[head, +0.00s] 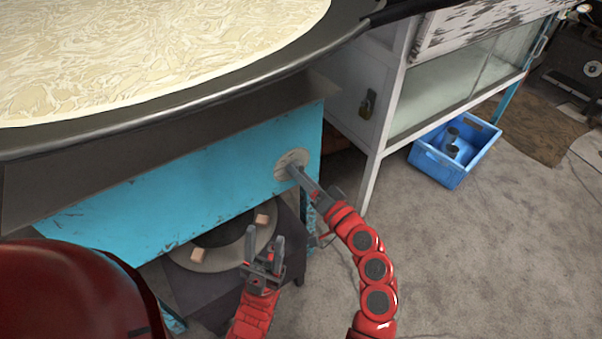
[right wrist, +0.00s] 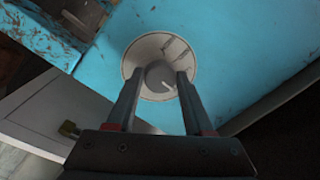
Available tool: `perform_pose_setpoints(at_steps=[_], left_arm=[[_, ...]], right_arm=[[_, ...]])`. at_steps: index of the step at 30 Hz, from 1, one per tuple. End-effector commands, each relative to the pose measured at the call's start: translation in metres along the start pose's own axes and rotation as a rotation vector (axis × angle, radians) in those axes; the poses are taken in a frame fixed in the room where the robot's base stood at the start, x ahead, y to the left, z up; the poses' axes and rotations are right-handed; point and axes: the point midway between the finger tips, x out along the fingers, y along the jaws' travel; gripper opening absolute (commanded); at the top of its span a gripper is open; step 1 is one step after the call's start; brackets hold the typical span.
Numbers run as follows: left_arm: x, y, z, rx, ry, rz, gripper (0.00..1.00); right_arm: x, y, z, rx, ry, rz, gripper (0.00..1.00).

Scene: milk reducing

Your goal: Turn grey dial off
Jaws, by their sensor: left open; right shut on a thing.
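The grey dial (right wrist: 160,77) sits in the middle of a round pale plate on the blue panel, seen in the right wrist view. In the head view the round plate (head: 291,160) shows on the blue panel's right part, and the dial is hidden behind my gripper. My right gripper (head: 294,171) reaches the plate; in the right wrist view its fingers (right wrist: 157,76) stand either side of the dial and are shut on it. My left gripper (head: 265,245) is open and empty, pointing up in front of the lower blue frame.
A large round pan (head: 190,108) with pale curdled milk stands above the blue panel (head: 190,190). A burner ring (head: 215,258) lies below it. A white cabinet (head: 375,160) and a blue crate (head: 440,171) stand to the right.

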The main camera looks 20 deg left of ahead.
Motion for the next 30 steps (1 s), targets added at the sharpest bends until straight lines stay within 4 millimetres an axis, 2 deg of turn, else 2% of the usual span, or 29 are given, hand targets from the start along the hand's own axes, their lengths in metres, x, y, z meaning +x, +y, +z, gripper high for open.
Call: perform_pose_setpoints(at_steps=[16,17,21,30], left_arm=[[0.0007,-0.0001,0.0002,0.000,-0.002,-0.002,0.50],[0.0007,-0.0001,0.0002,0.000,-0.002,-0.002,0.50],[0.0007,-0.0001,0.0002,0.000,-0.002,-0.002,0.50],[0.0009,-0.0001,0.0002,0.000,-0.002,-0.002,0.50]], right_arm=[[-0.0002,0.0009,0.0013,0.029,-0.001,0.001,0.00],[-0.0001,0.0009,0.0013,0.029,-0.001,0.001,0.55],[-0.0001,0.0007,0.0010,0.028,0.000,0.001,0.81],[-0.0007,0.0003,0.0004,0.028,0.001,0.000,0.82]])
